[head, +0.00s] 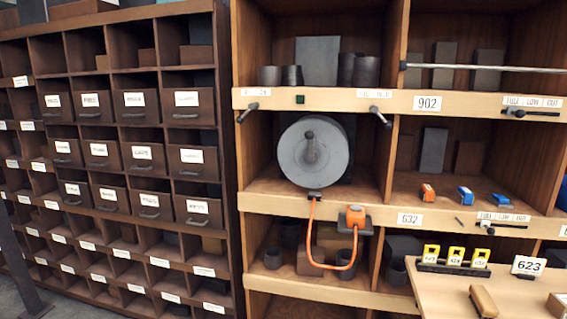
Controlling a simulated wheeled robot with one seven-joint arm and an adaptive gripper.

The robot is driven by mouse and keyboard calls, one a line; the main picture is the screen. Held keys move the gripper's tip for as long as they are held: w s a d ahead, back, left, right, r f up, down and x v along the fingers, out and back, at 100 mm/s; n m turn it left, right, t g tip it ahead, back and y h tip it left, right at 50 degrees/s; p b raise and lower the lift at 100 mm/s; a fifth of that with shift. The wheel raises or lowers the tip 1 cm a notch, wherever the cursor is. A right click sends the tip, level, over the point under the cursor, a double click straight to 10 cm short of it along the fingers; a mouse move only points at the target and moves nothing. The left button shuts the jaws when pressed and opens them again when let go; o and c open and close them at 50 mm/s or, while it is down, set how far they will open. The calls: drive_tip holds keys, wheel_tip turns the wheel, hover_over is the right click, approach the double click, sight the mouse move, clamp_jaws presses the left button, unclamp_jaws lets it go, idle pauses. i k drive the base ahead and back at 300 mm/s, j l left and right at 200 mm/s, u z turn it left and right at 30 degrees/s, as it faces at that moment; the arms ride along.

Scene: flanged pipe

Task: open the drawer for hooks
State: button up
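A dark brown drawer cabinet (109,168) fills the left half of the head view. Its drawers carry white labels and small dark handles. The upper row includes a drawer (137,110) and a right-end drawer (190,112). The middle row includes a drawer (142,163), and the row below has drawers such as one (110,204) and one at the right end (198,215). All these drawers look shut. The label writing is too small to read, so I cannot tell which drawer is for hooks. My gripper is not in view.
A light wooden shelf unit (330,98) stands right of the cabinet, with a grey round flange (313,152) and an orange hose (311,235). A table (445,290) with yellow tags (455,256) juts in at lower right. A dark post (15,255) stands at far left.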

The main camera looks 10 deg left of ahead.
sight(196, 161)
drive_tip(key=u, duration=0.9)
drive_tip(key=i+l+u, duration=0.2)
drive_tip(key=i+u, duration=0.25)
drive_tip(key=i+l+u, duration=0.3)
drive_tip(key=u, duration=0.15)
drive_tip(key=i+l+u, duration=0.4)
drive_tip(key=i+l, duration=0.15)
drive_tip(key=l, duration=0.25)
drive_tip(key=i+l, duration=0.2)
drive_tip(key=l, duration=0.15)
drive_tip(key=i+l+u, duration=0.1)
drive_tip(key=l, duration=0.3)
drive_tip(key=i+l, duration=0.25)
drive_tip(key=l, duration=0.15)
